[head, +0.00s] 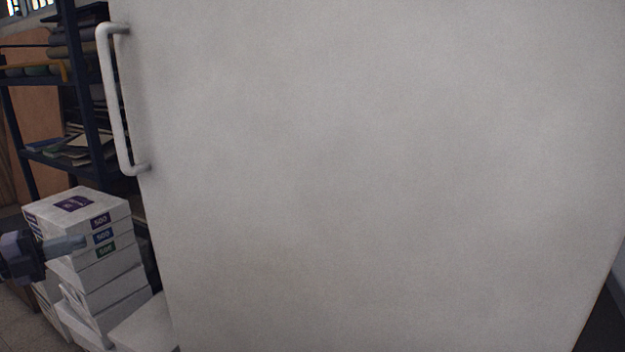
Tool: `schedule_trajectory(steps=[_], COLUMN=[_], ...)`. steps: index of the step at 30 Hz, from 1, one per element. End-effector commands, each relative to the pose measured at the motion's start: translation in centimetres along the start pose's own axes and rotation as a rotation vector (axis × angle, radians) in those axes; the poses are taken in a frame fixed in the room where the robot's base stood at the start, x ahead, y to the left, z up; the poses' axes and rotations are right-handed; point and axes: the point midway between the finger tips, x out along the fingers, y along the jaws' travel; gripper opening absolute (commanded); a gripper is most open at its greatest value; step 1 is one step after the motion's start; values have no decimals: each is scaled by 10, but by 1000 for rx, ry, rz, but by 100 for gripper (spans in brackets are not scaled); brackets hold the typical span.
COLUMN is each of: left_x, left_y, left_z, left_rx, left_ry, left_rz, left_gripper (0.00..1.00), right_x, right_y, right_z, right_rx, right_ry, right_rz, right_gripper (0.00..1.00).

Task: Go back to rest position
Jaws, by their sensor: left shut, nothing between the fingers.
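My left gripper (68,244) comes in at the lower left edge of the head view. Its fingers are together and hold nothing. It appears in front of a stack of white boxes, apart from the white door's handle. My right gripper is not in view.
A large white door or panel (370,170) fills most of the view, with a white bar handle (113,100) at its left edge. White boxes (105,215) are stacked at the lower left. A dark shelf (90,110) with books and rolls stands behind. Tiled floor shows at the lower left.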

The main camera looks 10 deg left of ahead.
Motion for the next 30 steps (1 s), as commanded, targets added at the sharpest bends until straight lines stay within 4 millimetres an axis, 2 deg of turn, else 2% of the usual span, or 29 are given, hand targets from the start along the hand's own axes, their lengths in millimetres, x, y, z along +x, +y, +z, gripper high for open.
schedule_trajectory(steps=[2,5,6,9,14,17,20,24,27,30], left_x=[28,69,85,117,145,150,147,131,115,100], left_y=[6,27,36,60,88,98,102,96,86,76], left_z=[-13,-39,-53,-92,-165,-214,-265,-334,-376,-408], left_rx=[-50,-149,-200,-339,-589,-762,-943,-1199,-1362,-1486], left_ry=[6,-10,-23,-71,-178,-268,-370,-533,-644,-734], left_rz=[-5,-19,-28,-44,-55,-47,-27,22,66,106], left_gripper=[0,0,0,0,0,0,0,0,0,0], right_x=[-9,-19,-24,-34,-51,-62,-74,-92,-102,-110], right_y=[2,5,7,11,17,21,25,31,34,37], right_z=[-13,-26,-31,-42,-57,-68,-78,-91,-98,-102], right_rx=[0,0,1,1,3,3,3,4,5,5], right_ry=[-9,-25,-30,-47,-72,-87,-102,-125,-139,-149], right_rz=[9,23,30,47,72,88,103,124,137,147], right_gripper=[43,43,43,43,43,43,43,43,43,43])
